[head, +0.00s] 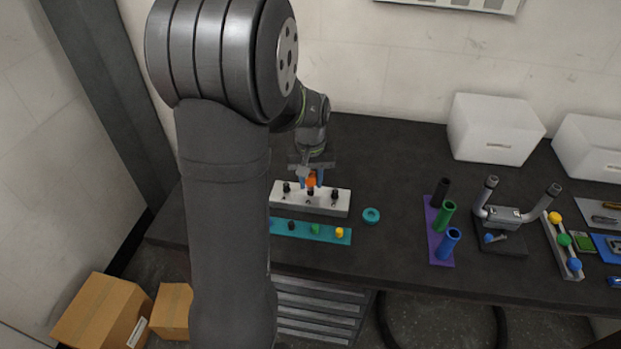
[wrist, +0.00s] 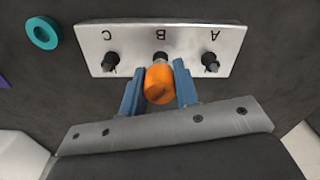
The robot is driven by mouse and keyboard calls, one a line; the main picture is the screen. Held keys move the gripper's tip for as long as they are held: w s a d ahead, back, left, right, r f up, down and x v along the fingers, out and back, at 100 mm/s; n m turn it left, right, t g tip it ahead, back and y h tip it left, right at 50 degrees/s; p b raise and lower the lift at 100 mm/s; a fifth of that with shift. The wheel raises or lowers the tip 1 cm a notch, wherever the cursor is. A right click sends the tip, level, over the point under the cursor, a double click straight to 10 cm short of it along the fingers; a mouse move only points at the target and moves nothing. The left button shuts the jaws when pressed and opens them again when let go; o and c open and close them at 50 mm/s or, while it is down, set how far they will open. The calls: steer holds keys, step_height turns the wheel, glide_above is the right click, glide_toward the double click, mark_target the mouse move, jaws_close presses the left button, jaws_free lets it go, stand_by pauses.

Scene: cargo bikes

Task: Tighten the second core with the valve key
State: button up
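A pale metal block (wrist: 133,49) lettered A, B and C carries black valve stems. It also shows in the head view (head: 320,208) on the dark bench. The stem at C (wrist: 111,63) and the stem at A (wrist: 210,62) stand free. My gripper (wrist: 159,88) has blue fingers closed on either side of the orange valve key (wrist: 159,85). The key also shows in the head view (head: 312,180), at the middle stem, B. Its lower end meets or hovers just over that stem; I cannot tell whether it is seated. The key hides most of stem B.
A teal strip (head: 265,227) with small coloured caps lies in front of the block. A teal ring (head: 371,215) lies to its right. Further right stand a purple rack (head: 434,215) with tubes and a grey two-armed stand (head: 501,238). White bins (head: 493,128) are at the back.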

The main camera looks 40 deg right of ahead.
jaws_close()
steer(key=m, duration=0.5)
steer(key=shift+m, duration=0.3)
steer(key=m, duration=0.6)
steer(key=o, duration=1)
jaws_free()
steer(key=shift+c, duration=0.2)
